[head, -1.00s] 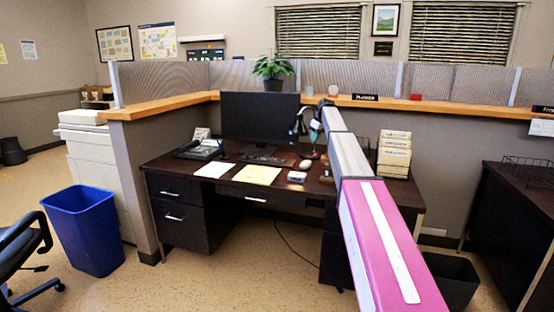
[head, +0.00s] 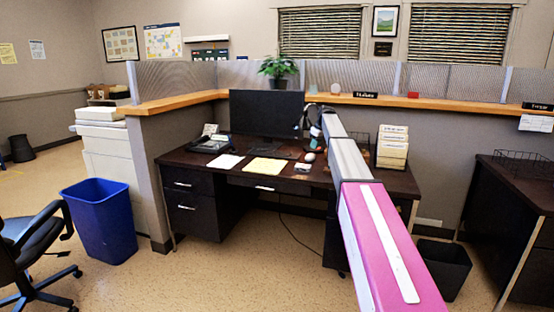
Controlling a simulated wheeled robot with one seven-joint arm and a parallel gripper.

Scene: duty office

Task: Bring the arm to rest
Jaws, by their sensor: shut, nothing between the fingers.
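My arm reaches forward from the lower right of the head view, a pink link nearest and a grey link beyond it. Its far end shows in front of the desk (head: 230,170) and the panel behind it. I see nothing carried by the arm.
The desk holds a monitor (head: 267,112), phone (head: 210,144), papers (head: 265,166) and file holder (head: 392,150). A blue bin (head: 101,225) and office chair (head: 35,245) stand left. A black bin (head: 442,268) stands right. The floor (head: 220,285) in front is clear.

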